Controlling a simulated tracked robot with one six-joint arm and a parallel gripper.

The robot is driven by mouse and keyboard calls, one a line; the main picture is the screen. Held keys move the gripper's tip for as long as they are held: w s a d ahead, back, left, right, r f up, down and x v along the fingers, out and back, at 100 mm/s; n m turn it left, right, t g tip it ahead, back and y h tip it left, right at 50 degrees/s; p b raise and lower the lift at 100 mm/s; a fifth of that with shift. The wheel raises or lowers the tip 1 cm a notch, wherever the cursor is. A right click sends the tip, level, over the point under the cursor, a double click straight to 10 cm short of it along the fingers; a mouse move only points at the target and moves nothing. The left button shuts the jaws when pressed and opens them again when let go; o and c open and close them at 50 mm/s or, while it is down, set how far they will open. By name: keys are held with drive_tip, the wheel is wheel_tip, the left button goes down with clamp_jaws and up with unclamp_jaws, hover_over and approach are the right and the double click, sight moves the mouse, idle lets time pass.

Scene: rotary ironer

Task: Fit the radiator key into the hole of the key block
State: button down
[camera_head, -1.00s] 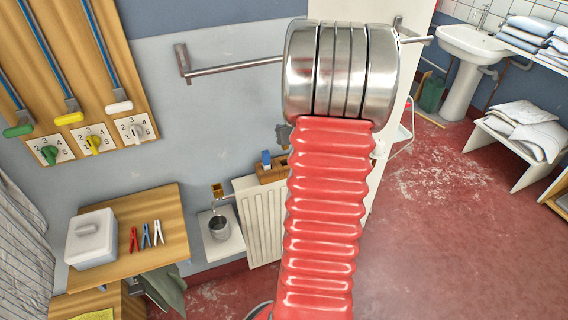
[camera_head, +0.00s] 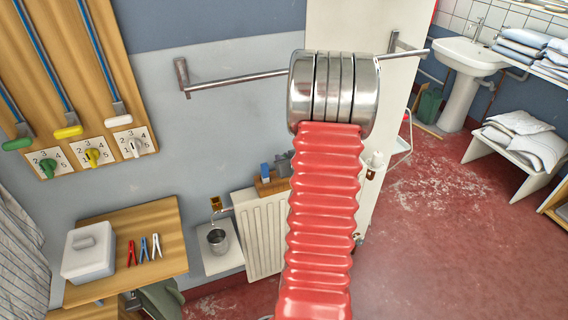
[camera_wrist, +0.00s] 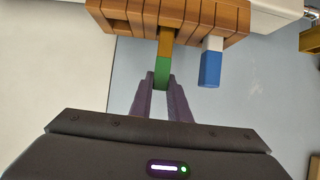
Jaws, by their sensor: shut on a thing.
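The key block is a wooden block (camera_head: 268,190) on top of the white radiator in the head view, partly hidden by my column. In the wrist view the grooved block (camera_wrist: 120,12) lies along the top. A blue key (camera_wrist: 210,68) stands in or against it with a pale shank. My gripper (camera_wrist: 161,84) is shut on a green-handled radiator key (camera_wrist: 162,70). Its brass-coloured shank (camera_wrist: 166,42) points at the block and overlaps its face. I cannot tell whether its tip is in a hole. In the head view the blue key (camera_head: 265,169) shows beside my grey gripper (camera_head: 284,165).
The radiator (camera_head: 262,235) stands against the wall, with a metal cup (camera_head: 218,240) on a small shelf to its left. A metal rail (camera_head: 235,80) runs above. Red floor is open at right.

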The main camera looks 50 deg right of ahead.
drive_tip(key=shift+f, duration=1.1)
drive_tip(key=shift+f, duration=0.1)
drive_tip(key=c, duration=1.7)
unclamp_jaws()
drive_tip(key=shift+o, duration=0.2)
drive_tip(key=shift+v, duration=0.8)
drive_tip(key=v, duration=1)
drive_tip(key=shift+s+a, duration=0.15)
